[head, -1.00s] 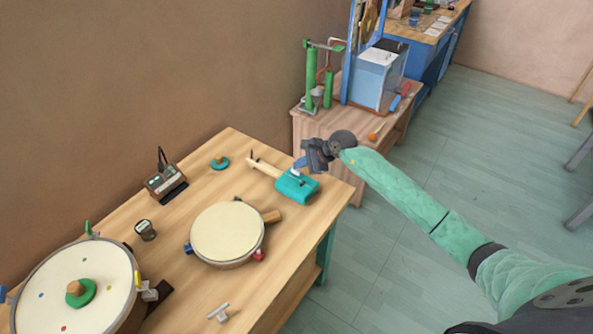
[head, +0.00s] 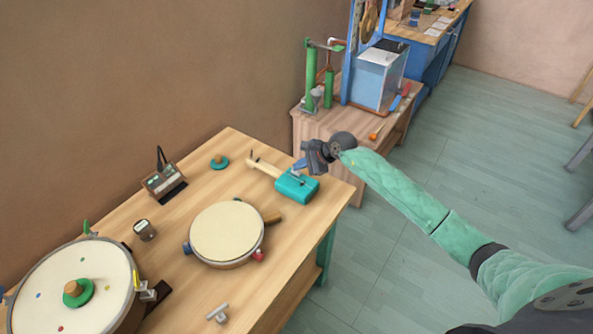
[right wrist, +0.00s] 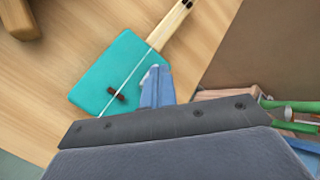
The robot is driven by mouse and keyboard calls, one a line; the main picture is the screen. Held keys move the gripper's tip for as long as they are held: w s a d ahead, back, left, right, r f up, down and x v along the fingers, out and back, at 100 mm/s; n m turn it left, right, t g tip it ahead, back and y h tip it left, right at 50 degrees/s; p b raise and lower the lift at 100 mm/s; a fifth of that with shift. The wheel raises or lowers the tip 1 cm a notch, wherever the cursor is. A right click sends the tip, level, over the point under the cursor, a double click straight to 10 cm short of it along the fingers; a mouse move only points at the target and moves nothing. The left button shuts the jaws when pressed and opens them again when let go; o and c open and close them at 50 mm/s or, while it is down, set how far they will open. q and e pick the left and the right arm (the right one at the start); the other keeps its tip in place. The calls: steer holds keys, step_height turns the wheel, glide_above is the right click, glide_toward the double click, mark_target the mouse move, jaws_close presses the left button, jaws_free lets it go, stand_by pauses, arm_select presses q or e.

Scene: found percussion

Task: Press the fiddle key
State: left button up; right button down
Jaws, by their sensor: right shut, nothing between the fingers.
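The fiddle (head: 297,186) lies on the wooden table near its right end; it has a teal box body and a pale wooden neck. It also shows in the right wrist view (right wrist: 112,77), with a white string along it, a small dark bridge and a white piece at the body's edge, which may be the key (right wrist: 148,76). My right gripper (head: 299,166) is over the fiddle's body by the neck. Its blue fingers (right wrist: 157,88) are shut and empty, with their tips beside the white piece; whether they touch it I cannot tell. My left gripper is not in view.
A round drum (head: 227,232) with a wooden handle stands left of the fiddle. A larger drum (head: 50,290), a small dark device (head: 163,181) and a green knob (head: 219,162) are also on the table. A second table (head: 345,135) stands behind.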

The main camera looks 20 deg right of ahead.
mark_target(300, 171)
steer(key=shift+f, duration=0.15)
stand_by(0.5)
steer(key=shift+r, duration=0.95)
steer(key=shift+r, duration=0.15)
steer(key=shift+r+p, duration=0.4)
steer(key=shift+r, duration=2)
stand_by(0.6)
